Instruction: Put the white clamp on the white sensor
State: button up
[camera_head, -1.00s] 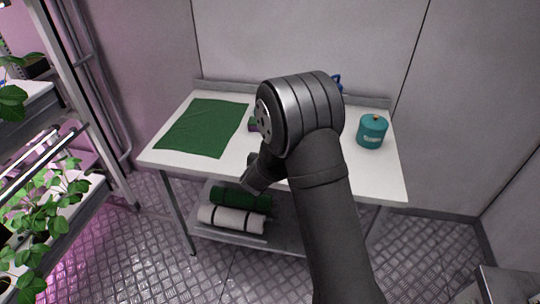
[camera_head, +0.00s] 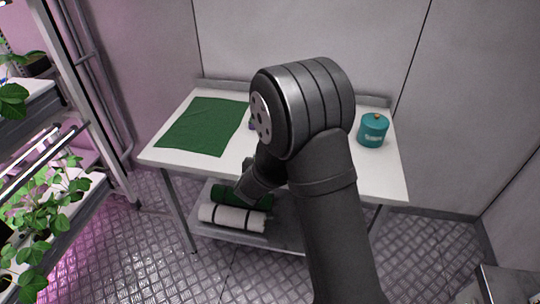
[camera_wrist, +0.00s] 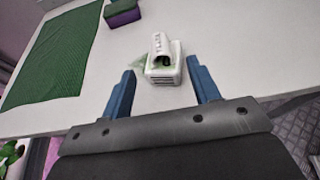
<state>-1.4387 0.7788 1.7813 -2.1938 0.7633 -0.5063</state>
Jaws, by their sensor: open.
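In the wrist view, a white block with slotted sides (camera_wrist: 164,74), which looks like the white sensor, stands on the white table. A white curved piece with small dark marks (camera_wrist: 160,44) rises at its top; I cannot tell whether this is the clamp or part of the sensor. A pale green see-through piece (camera_wrist: 142,64) shows at its left. My gripper (camera_wrist: 161,67) is open, its blue fingers to the left and right of the block with nothing held. In the head view, my arm hides the gripper and these white things.
A green cloth (camera_head: 203,126) lies on the table's left (camera_wrist: 62,118). A purple box with a green top (camera_wrist: 122,13) stands beyond the sensor. A teal canister (camera_head: 373,131) stands at the right. Rolled mats (camera_head: 232,218) lie on the lower shelf. Plant racks (camera_head: 70,75) stand left.

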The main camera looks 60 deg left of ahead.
jog(key=v, duration=0.6)
jog(key=shift+w+a+f, duration=0.1)
jog(key=x, duration=1.1)
jog(key=shift+w+a+f, duration=0.15)
jog(key=shift+w, duration=0.1)
jog(key=shift+a+r, duration=0.2)
jog(key=shift+r, duration=0.1)
jog(key=shift+d+r, duration=0.1)
jog(key=shift+r, duration=1.5)
